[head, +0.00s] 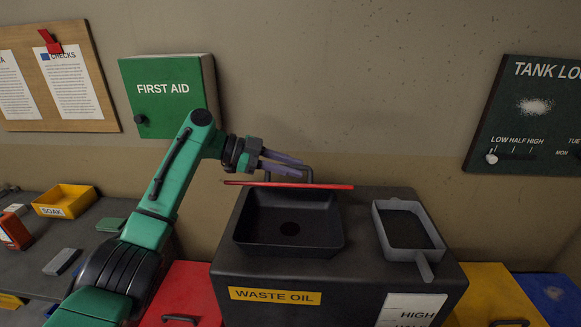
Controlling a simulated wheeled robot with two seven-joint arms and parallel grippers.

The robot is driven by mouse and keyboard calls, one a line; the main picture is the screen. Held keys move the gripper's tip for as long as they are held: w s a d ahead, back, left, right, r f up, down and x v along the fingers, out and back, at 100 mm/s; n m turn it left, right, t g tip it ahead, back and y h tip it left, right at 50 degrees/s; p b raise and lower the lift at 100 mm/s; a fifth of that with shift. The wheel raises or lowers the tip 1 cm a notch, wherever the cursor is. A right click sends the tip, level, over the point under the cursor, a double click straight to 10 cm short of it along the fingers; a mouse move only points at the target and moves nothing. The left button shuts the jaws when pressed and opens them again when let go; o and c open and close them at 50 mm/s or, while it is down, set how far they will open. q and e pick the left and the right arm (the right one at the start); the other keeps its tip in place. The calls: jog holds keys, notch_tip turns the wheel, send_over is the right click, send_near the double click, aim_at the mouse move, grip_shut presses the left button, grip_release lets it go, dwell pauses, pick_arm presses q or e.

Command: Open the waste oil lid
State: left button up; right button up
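The waste oil station is a dark box with a yellow "WASTE OIL" label (275,296). Its black basin (290,243) with a round drain hole is uncovered at the front. The red lid (325,186) shows almost edge-on as a thin strip above the basin's back edge, raised off the basin. A dark loop handle (311,174) stands on the lid's far side. My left gripper (302,169) is at this handle, its two grey-purple fingers apart with a gap between them. Whether they touch the handle is unclear. My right gripper is not in view.
A grey tray (379,228) with a dark inside and short handle sits right of the basin. A green first aid box (165,75) hangs on the wall behind my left arm. A yellow bin (75,191) and small items lie on the left bench.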

pick_arm(q)
jog(key=shift+a+r+b, duration=0.1)
jog(key=shift+a+b, duration=0.35)
jog(key=shift+a, duration=0.1)
jog(key=b+v, duration=0.2)
jog(key=v, duration=0.5)
jog(key=shift+b, duration=0.3)
jog(key=v, duration=0.2)
jog(key=p+v, duration=0.1)
jog(key=v, duration=0.2)
jog(key=shift+a+r, duration=0.15)
jog(key=shift+r, duration=0.15)
jog(key=shift+s+a, duration=0.2)
jog(key=shift+a, duration=0.3)
